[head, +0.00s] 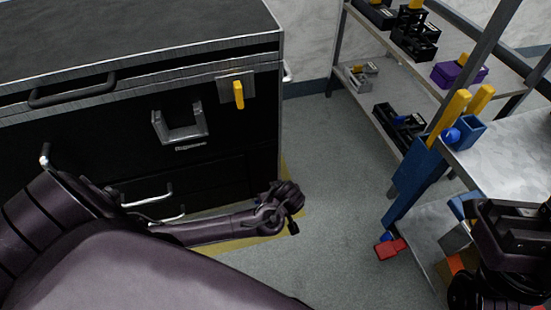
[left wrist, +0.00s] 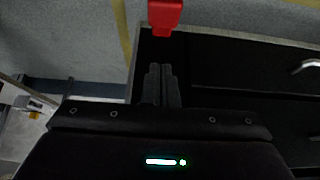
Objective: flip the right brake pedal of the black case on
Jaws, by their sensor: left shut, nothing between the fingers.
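The black case (head: 90,140) is a large drawered cabinet filling the left of the head view. A red pedal (left wrist: 165,14) shows at the top edge of the left wrist view, by the case's lower edge. I cannot make out this pedal in the head view, and its tilt is unclear. My left gripper (left wrist: 161,68) is shut and empty, its fingertips pointing at the pedal with a small gap in the picture. In the head view my left gripper (head: 292,226) is low by the case's right corner. My right gripper (head: 512,222) is at the lower right, its fingers not clear.
A blue-legged bench (head: 510,160) stands at the right, with a red pedal (head: 390,248) at its foot and yellow handles on top. A shelf rack (head: 400,60) holding bins stands behind. Grey floor (head: 340,190) is clear between case and bench. Drawer handles (head: 150,195) stick out from the case.

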